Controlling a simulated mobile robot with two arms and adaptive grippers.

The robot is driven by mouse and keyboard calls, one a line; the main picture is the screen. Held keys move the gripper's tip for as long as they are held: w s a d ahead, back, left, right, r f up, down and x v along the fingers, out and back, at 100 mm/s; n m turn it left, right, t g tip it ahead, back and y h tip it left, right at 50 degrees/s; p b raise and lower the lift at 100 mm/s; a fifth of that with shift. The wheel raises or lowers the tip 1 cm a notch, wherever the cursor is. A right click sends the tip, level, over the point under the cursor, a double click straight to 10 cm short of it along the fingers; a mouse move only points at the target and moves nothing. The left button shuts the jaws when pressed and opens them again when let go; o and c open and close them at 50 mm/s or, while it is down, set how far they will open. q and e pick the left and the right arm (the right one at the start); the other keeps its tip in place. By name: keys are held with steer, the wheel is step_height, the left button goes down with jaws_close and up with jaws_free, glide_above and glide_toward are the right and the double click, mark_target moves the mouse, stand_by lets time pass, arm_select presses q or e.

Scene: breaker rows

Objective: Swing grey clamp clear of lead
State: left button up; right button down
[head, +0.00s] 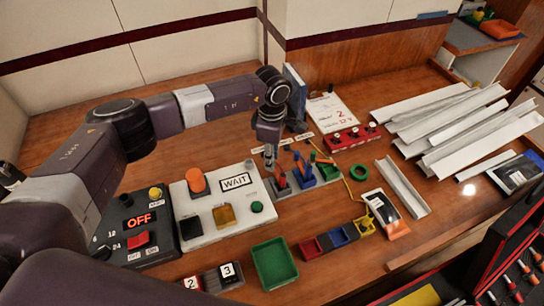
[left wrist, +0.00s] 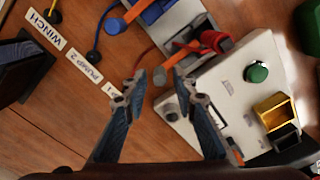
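The clamp rail (head: 268,190) lies mid-table, with a red clamp (head: 281,180), a blue clamp (head: 303,175) and a green clamp (head: 322,165), with orange levers on the red and blue ones. A small grey piece (left wrist: 160,77), perhaps the grey clamp, shows between my fingertips in the left wrist view. A red lead (left wrist: 143,58) runs close by it. My left gripper (head: 269,158) points down at the rail's left end; in the left wrist view its fingers (left wrist: 158,80) are apart. I cannot tell whether either finger touches the grey piece. My right gripper is out of view.
The white WAIT panel (head: 225,225) stands left of the rail, beside the black OFF box (head: 130,240). A green tray (head: 275,263) is in front. White channels (head: 455,120) are piled at right. Bare table lies between tray and panel.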

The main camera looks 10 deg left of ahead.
arm_select(q)
steer(key=c, duration=0.5)
jaws_close()
steer(key=shift+a+n, duration=0.1)
steer(key=shift+n, duration=0.3)
steer(key=n, duration=0.1)
steer(key=n+b, duration=0.1)
steer(key=shift+s+a+n, duration=0.3)
steer(key=shift+s+n, duration=0.05)
steer(key=shift+n, duration=0.05)
steer(key=n, duration=0.1)
steer(key=s+n+b, duration=0.1)
steer(key=n, duration=0.2)
steer(key=shift+s+a, duration=0.2)
steer(key=shift+a, duration=0.15)
steer(key=shift+s+n+b, duration=0.3)
steer(key=shift+n, duration=0.75)
steer(key=shift+s+n+b, duration=0.25)
steer(key=shift+s+n, duration=0.05)
steer(key=shift+n, duration=0.75)
